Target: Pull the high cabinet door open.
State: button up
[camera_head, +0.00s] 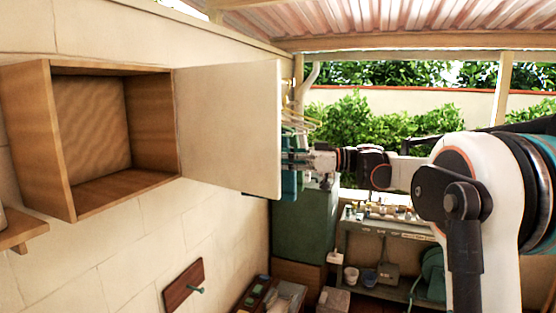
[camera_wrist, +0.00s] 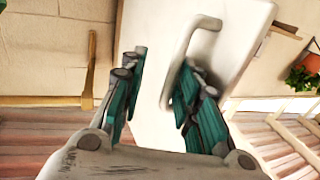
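The high cabinet (camera_head: 28,125) is a wooden box on the wall at the left of the head view. Its pale door (camera_head: 228,120) stands swung wide out to the right, and the empty inside shows. My gripper (camera_head: 289,172) is at the door's free edge, partly hidden behind it. In the wrist view the door (camera_wrist: 150,40) carries a white bar handle (camera_wrist: 180,48).
A wooden shelf (camera_head: 20,232) sits at the lower left, and a wall hook board (camera_head: 184,284) is below the cabinet. A green cabinet (camera_head: 303,225) and a cluttered bench (camera_head: 395,226) stand below and behind the arm. A potted plant (camera_wrist: 304,75) hangs at the wrist view's right.

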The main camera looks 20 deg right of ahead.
jog(key=v, duration=1.2)
jog(key=shift+f, duration=0.1)
